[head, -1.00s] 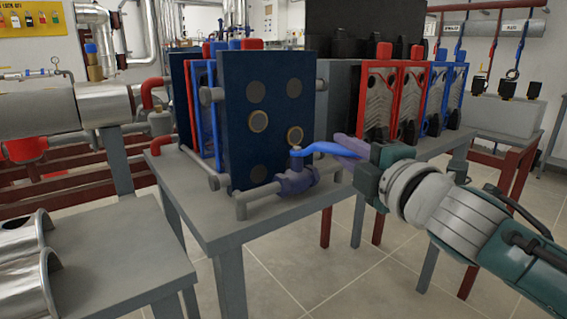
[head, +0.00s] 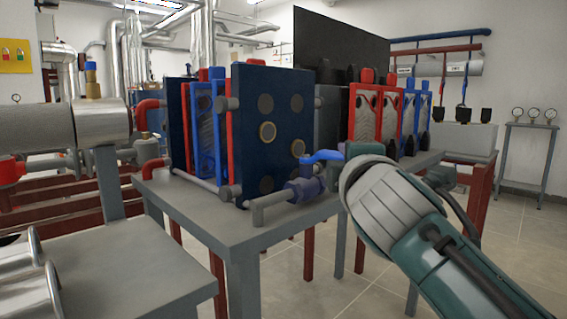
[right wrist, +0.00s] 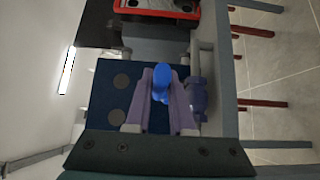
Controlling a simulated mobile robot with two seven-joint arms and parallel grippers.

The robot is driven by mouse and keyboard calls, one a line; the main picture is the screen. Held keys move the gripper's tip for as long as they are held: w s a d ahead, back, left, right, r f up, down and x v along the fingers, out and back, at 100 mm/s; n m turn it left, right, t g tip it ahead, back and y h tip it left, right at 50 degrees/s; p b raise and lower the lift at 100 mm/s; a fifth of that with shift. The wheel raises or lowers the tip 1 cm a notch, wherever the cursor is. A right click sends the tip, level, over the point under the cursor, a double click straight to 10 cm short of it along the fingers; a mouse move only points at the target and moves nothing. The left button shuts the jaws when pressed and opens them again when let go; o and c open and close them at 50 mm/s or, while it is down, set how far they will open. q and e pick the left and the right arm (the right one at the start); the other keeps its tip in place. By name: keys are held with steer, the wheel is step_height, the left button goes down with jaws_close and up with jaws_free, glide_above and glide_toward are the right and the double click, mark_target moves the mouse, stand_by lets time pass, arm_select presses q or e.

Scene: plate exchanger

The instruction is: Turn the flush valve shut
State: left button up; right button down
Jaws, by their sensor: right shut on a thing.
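The flush valve (head: 303,188) has a purple-blue body on a grey pipe, low at the front of the dark blue plate exchanger (head: 268,110). Its blue lever handle (head: 322,157) points right in the head view. My right gripper (right wrist: 161,108) is shut on this handle, with one purple finger on each side of it in the right wrist view. The valve body lies to the right of the fingers there. In the head view my own arm and wrist hide most of the right gripper's fingers and perhaps the handle's tip. My left gripper is not in view.
The exchanger stands on a grey table (head: 205,212) whose front part is clear. More plate units with red and blue frames (head: 388,118) stand behind on the right. A large grey pipe (head: 50,128) is at the left. Open tiled floor (head: 325,280) lies in front.

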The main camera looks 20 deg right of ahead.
steer(key=c, duration=0.8)
jaws_free()
steer(key=p+v, duration=0.2)
steer(key=v, duration=0.8)
